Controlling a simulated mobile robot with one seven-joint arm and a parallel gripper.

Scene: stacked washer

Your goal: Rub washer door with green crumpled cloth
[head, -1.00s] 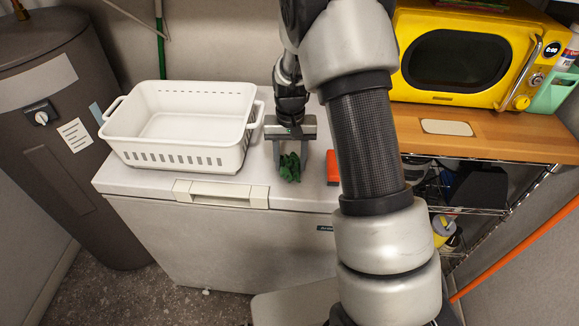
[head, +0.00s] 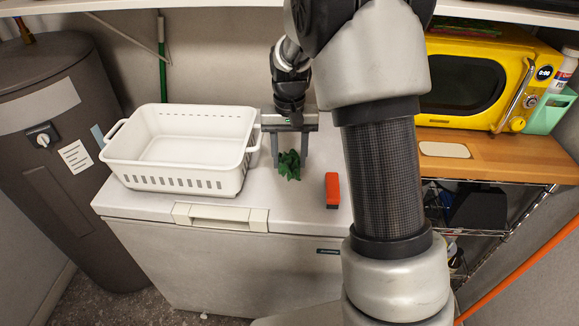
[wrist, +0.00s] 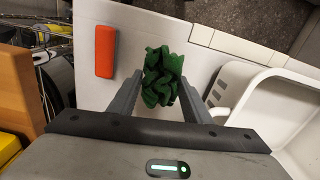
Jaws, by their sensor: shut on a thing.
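The green crumpled cloth (head: 289,165) is between the two fingers of my gripper (head: 290,158), over the top of a white chest-shaped appliance (head: 250,249). In the wrist view the cloth (wrist: 162,77) fills the gap between the fingertips of my gripper (wrist: 161,95), which is shut on it. The cloth seems to be held a little above the lid. No washer door can be made out in either view.
A white basket (head: 190,183) stands on the lid to the left of my gripper. An orange block (head: 332,190) lies to the right. A yellow microwave (head: 470,85) stands on a wooden shelf (head: 520,165) at the right, and a grey tank (head: 55,150) at the left.

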